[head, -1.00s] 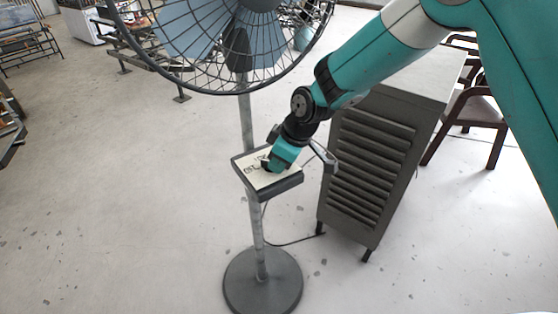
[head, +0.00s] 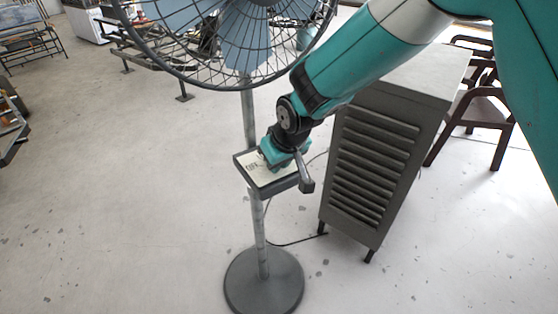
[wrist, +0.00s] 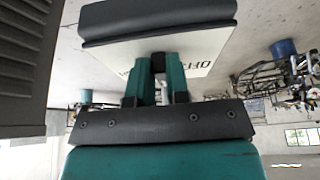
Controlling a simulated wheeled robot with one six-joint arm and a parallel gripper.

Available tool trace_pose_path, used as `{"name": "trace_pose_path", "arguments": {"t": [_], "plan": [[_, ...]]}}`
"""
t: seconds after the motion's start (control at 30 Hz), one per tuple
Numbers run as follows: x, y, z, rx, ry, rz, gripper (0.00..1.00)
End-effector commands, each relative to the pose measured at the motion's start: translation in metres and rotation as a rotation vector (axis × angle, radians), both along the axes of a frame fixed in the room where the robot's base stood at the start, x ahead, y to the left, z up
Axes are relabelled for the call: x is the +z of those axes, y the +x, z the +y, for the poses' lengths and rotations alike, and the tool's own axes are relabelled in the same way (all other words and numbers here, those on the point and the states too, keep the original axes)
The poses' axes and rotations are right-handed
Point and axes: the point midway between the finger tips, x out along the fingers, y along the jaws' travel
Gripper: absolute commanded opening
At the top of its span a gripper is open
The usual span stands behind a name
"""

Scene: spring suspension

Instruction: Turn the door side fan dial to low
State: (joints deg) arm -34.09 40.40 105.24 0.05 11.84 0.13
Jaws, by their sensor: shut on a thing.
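The fan (head: 232,45) stands on a grey pole with a round base (head: 263,282). Its control box (head: 270,188) sits partway up the pole, with a pale, marked top panel. My gripper (head: 266,160) reaches down onto this panel from the upper right. In the wrist view, the two teal fingers of my gripper (wrist: 159,82) close around a small dark dial (wrist: 158,62) on the pale panel. The dial is hidden by my gripper in the head view. Letters on the panel show partly beside the fingers, but I cannot read the dial's setting.
A grey louvred cabinet (head: 372,165) stands close to the right of the fan. A brown chair (head: 490,105) is behind it. A cable runs over the floor between the fan and the cabinet. The floor (head: 110,200) left of the fan is clear.

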Motion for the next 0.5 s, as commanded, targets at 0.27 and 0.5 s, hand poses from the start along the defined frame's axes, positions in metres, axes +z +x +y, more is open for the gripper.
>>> {"name": "trace_pose_path", "arguments": {"t": [0.27, 0.5], "plan": [[0.0007, -0.0003, 0.0009, -0.035, 0.001, -0.001, 0.00], [0.0007, -0.0003, 0.0009, -0.034, 0.000, 0.000, 0.00]]}}
